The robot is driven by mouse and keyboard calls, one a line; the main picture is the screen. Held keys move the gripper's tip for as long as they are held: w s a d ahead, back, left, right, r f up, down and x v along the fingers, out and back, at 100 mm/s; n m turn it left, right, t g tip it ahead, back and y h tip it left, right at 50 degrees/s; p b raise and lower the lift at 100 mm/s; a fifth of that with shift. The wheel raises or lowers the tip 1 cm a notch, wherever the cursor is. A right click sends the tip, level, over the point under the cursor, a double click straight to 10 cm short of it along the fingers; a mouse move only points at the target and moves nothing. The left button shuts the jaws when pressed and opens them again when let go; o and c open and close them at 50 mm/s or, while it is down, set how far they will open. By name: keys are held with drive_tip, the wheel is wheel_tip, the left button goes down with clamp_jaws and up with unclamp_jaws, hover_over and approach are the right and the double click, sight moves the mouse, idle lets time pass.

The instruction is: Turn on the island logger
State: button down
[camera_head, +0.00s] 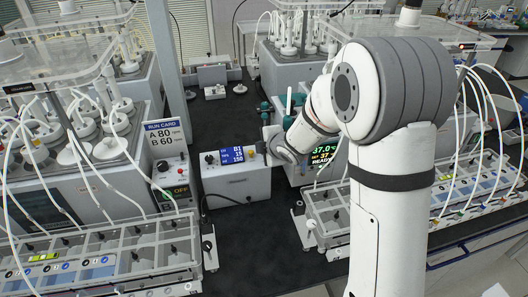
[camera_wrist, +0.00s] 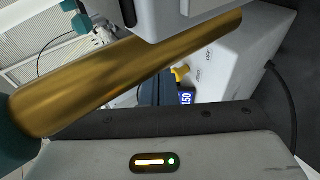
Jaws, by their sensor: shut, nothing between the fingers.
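A white box with a lit blue display (camera_head: 236,155) stands on the dark bench in the middle of the head view. It looks like the island logger, but I can read no name on it. It has a black knob at left and a small yellow part near its right edge. In the wrist view the yellow part (camera_wrist: 181,75) and a piece of the blue display (camera_wrist: 187,98) show, upside down. My gripper (camera_head: 268,149) is shut and empty at the box's right end, close to the yellow part. I cannot tell whether they touch.
A gold rod (camera_wrist: 120,75) with a teal end crosses the wrist view close by. A reactor unit with a green-lit screen (camera_head: 322,155) stands right of the box. A control box with a run card (camera_head: 165,140) stands left. Dark bench (camera_head: 255,250) is clear in front.

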drive_tip(key=shift+w+a+r, duration=0.1)
drive_tip(key=shift+w+r, duration=0.05)
drive_tip(key=shift+w, duration=0.25)
drive_tip(key=shift+r, duration=0.1)
drive_tip(key=shift+r+p, duration=0.55)
drive_tip(key=shift+r, duration=0.2)
drive_tip(key=shift+s+a+r, duration=0.15)
drive_tip(key=shift+s+r, duration=0.05)
drive_tip(key=shift+r, duration=0.2)
drive_tip(key=s+d+r+p, duration=0.2)
drive_tip(key=s+r+p, duration=0.2)
drive_tip(key=r, duration=0.7)
drive_tip(key=shift+s, duration=0.7)
